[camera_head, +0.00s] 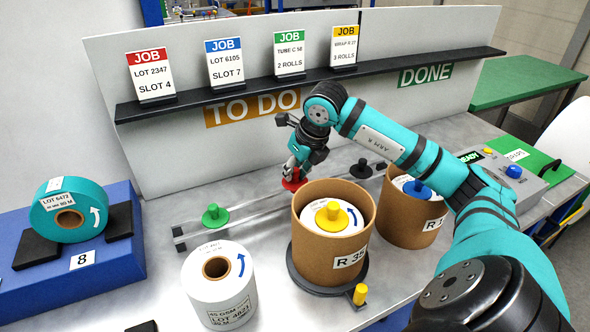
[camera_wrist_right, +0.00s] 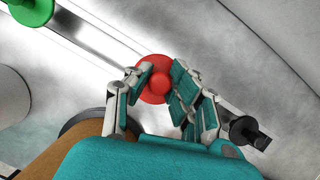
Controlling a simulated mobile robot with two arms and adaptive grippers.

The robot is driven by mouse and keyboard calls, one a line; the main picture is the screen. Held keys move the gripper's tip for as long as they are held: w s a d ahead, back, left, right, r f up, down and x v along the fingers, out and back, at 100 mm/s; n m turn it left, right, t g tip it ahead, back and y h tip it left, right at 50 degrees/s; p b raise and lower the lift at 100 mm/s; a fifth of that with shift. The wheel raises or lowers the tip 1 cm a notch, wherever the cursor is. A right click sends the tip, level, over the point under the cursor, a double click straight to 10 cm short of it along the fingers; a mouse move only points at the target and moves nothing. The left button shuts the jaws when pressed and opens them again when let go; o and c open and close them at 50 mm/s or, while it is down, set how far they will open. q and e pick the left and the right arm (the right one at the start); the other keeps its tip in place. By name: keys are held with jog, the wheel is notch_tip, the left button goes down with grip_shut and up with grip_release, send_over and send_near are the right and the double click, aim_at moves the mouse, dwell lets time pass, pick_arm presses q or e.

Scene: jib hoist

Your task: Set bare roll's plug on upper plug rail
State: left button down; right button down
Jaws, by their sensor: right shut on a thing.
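The red plug (camera_head: 294,184) is between the fingers of my right gripper (camera_head: 296,171). In the right wrist view the red plug (camera_wrist_right: 150,92) shows with its flange over the metal plug rail (camera_wrist_right: 92,38), fingers closed on its knob. I cannot tell whether it rests on the rail or is just above it. The rail (camera_head: 250,209) also bears a green plug (camera_head: 215,215) at the left and a black plug (camera_head: 361,168) at the right. The bare white roll (camera_head: 218,287), labelled LOT 4821, stands in front with its core open. My left gripper is not in view.
A brown tube (camera_head: 308,247) with a yellow-plugged roll stands on a dark round base close in front of the rail. Another tube (camera_head: 400,218) holds a blue-plugged roll. A job-card shelf (camera_head: 220,93) runs behind.

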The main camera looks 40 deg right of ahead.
aim_at(295, 181)
jog(key=shift+f+b, duration=0.9)
jog(key=shift+f, duration=0.2)
jog(key=shift+f+b, duration=0.55)
jog(key=shift+f, duration=0.05)
dwell(0.5)
jog(key=c, duration=1.1)
grip_release()
jog(key=v, duration=1.2)
jog(key=shift+r, duration=0.1)
